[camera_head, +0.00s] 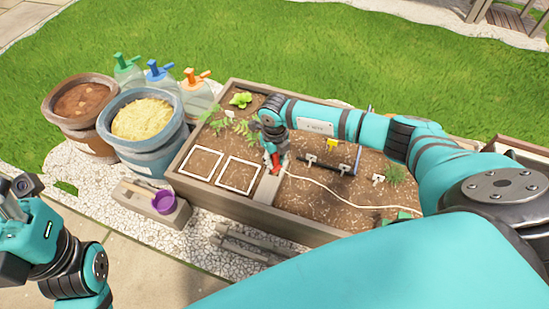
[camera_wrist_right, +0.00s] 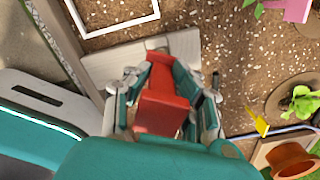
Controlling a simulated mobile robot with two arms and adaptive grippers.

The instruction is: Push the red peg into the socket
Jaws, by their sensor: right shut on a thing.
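The red peg (camera_wrist_right: 160,112) is between the fingers of my right gripper (camera_wrist_right: 165,100) in the right wrist view, and the gripper is shut on it. In the head view a bit of the red peg (camera_head: 276,161) shows below my right gripper (camera_head: 275,158), over the wooden divider of the planter bed. The socket is not clearly seen; the gripper and peg cover that spot. A white cord runs from near the peg across the soil. My left gripper (camera_head: 22,190) is at the far left, away from the bed, and its fingers are hard to make out.
The planter bed (camera_head: 205,204) holds white square frames (camera_head: 238,175), seedlings, labels and a dark pipe. Buckets (camera_head: 143,120) and spray bottles stand at its left. Grass lies behind.

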